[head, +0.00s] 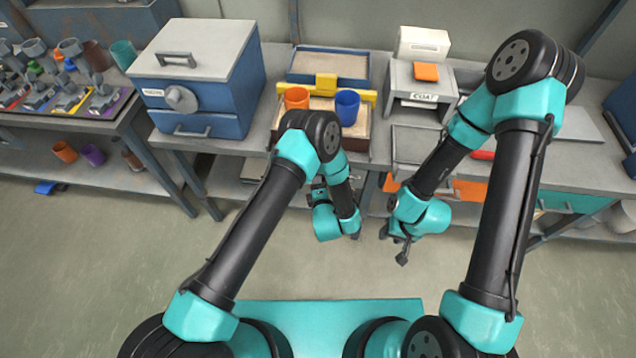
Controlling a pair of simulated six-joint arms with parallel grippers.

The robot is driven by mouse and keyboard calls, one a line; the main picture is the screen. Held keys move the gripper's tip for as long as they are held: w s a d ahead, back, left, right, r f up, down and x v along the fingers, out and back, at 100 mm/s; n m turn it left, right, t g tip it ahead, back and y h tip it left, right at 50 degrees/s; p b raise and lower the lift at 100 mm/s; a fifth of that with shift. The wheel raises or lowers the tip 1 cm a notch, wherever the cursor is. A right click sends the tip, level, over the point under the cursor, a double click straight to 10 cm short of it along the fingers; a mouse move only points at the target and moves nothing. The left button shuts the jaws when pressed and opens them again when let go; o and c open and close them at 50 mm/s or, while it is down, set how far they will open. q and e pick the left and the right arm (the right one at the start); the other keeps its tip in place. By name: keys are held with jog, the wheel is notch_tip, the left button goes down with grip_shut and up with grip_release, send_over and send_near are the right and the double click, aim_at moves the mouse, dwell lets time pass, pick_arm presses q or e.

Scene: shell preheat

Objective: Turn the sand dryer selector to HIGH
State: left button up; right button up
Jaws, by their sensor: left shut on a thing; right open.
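A blue box with a grey lid (203,50), which looks like the dryer, stands on the bench at the left. Its grey round knob (181,99), which looks like the selector, is on the front beside a small white label. The knob's setting is too small to read. My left gripper (317,190) is in front of the bench, well right of the knob and apart from it. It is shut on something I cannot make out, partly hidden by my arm. My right gripper (403,252) is open and empty over the floor, farther right.
An orange cup (296,98) and a blue cup (347,106) stand right of the box, by a yellow bar (326,84) and a sand tray (331,64). Clear floor lies before the box.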

pick_arm(q)
jog(key=m+t, duration=0.1)
jog(key=m, duration=0.2)
jog(key=m+t, duration=0.1)
jog(key=m, duration=0.3)
jog(key=m+t, duration=0.1)
jog(key=m, duration=0.3)
jog(key=shift+f, duration=0.35)
jog(key=shift+m, duration=0.3)
jog(key=o, duration=0.9)
